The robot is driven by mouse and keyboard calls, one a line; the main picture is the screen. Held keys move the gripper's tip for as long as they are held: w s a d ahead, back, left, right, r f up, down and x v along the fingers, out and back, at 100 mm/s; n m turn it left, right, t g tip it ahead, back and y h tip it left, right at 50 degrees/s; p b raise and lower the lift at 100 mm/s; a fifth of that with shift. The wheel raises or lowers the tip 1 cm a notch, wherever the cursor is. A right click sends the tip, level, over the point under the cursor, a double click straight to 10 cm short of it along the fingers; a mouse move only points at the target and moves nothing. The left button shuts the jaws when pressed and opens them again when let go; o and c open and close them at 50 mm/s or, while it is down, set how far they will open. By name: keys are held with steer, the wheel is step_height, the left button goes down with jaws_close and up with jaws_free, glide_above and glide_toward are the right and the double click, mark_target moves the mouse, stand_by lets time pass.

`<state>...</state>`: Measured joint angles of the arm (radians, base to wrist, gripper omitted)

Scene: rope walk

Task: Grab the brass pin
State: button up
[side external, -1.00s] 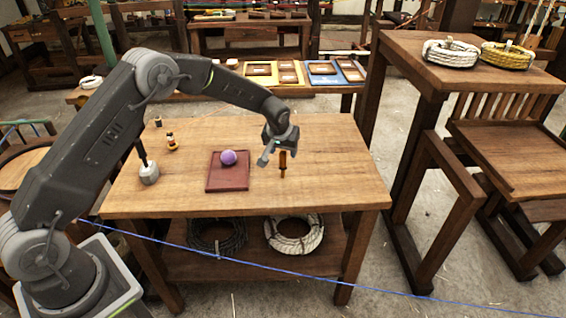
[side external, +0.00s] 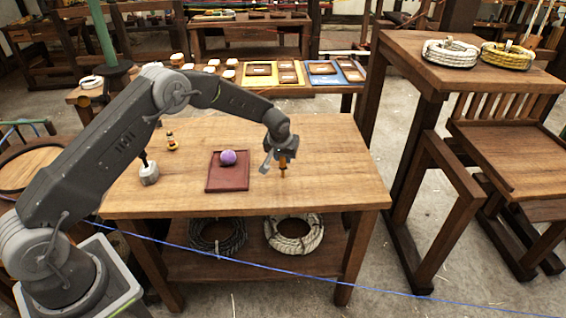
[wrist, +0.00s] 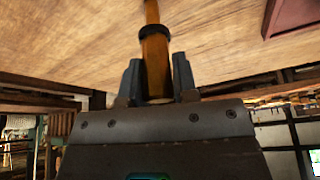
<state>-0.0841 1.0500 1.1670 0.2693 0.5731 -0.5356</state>
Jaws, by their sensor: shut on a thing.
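The brass pin (side external: 283,171) is a slim orange-brown upright piece towards the right of the wooden bench top. My gripper (side external: 278,158) is down at the pin and shut on it. In the wrist view, the pin (wrist: 155,65) sits between the two fingers of my gripper (wrist: 157,72), with a dark collar just beyond the fingertips. The pin's upper part is partly hidden by the gripper in the side view. Its lower end appears at the bench top; I cannot tell whether it touches.
Left of the pin, a purple ball (side external: 228,157) rests on a reddish-brown tray (side external: 227,184). The bench top (side external: 335,170) is clear on the right.

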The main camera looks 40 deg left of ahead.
jaws_close()
steer(key=shift+r, duration=0.15)
